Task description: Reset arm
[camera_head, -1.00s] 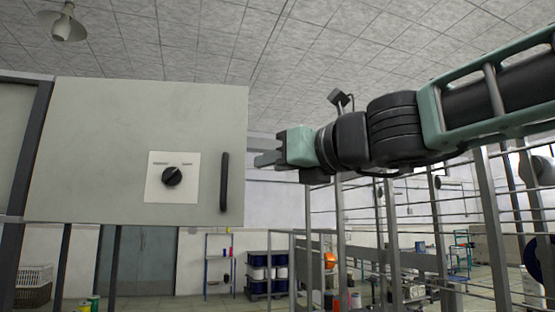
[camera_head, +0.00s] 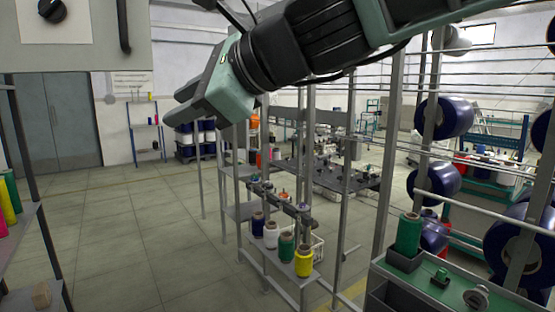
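My arm comes in from the top right of the head view. My gripper (camera_head: 188,108) is at the upper middle left, pointing left and down, in front of the open floor area. A control box (camera_head: 85,38) with a black knob (camera_head: 52,10) and a dark handle (camera_head: 123,25) is at the top left, apart from my gripper.
A stand with several thread bobbins (camera_head: 286,248) is below my arm. A green bobbin (camera_head: 408,235) stands on a green machine top at the right. Metal posts (camera_head: 395,140) and blue rolls (camera_head: 443,118) fill the right side. The tiled floor (camera_head: 140,230) at left centre is clear.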

